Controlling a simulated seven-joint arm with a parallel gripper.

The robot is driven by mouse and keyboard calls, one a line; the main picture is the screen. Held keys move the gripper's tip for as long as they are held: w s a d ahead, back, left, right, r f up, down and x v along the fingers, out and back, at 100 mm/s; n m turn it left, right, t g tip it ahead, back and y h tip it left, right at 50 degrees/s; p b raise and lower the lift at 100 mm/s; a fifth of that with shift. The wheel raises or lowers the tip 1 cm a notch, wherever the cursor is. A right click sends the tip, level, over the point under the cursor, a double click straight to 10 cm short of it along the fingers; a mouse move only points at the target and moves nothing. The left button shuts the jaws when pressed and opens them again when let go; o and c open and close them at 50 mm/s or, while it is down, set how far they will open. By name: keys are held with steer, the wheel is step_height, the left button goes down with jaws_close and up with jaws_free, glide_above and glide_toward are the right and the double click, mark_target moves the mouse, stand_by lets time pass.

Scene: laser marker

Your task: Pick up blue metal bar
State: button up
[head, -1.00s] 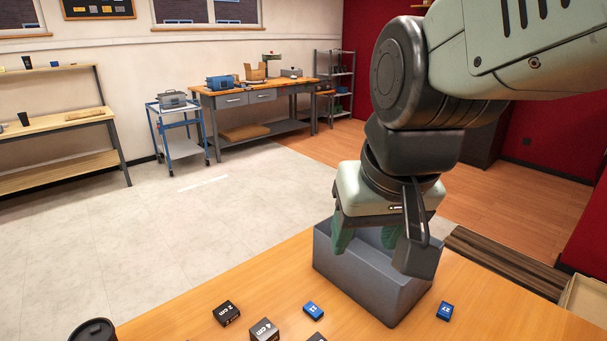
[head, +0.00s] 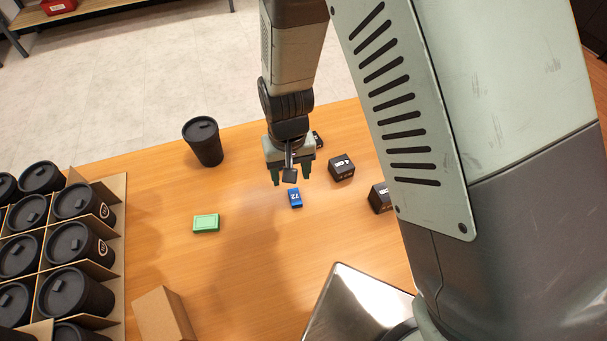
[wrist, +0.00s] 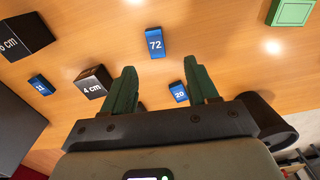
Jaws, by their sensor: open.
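Several small blue bars with white numbers lie on the wooden table. The bar marked 72 (head: 295,198) is just in front of my gripper (head: 290,177) in the head view. In the wrist view this 72 bar (wrist: 156,43) is beyond the fingertips and between their lines. A bar marked 20 (wrist: 178,92) shows between the green fingers, and a bar marked 11 (wrist: 40,85) lies to the left. My gripper (wrist: 160,66) is open and empty above the table, pointing down. Which blue bar the task means I cannot tell.
Black blocks stand near the bars, among them a 4 cm cube (wrist: 93,82) and a 6 cm cube (wrist: 25,35). A green box (head: 206,223) and a black cup (head: 203,141) are left. A crate of cups (head: 118,225), a cardboard box (head: 165,316) and a metal container (head: 355,305) border clear table.

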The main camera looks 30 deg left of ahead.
mark_target(295, 198)
step_height(295, 198, down, 4)
steer(key=shift+r, duration=0.1)
steer(key=f, duration=0.5)
steer(key=shift+w+d+f, duration=0.1)
steer(key=shift+d+f, duration=0.2)
steer(key=shift+d, duration=0.1)
jaws_close()
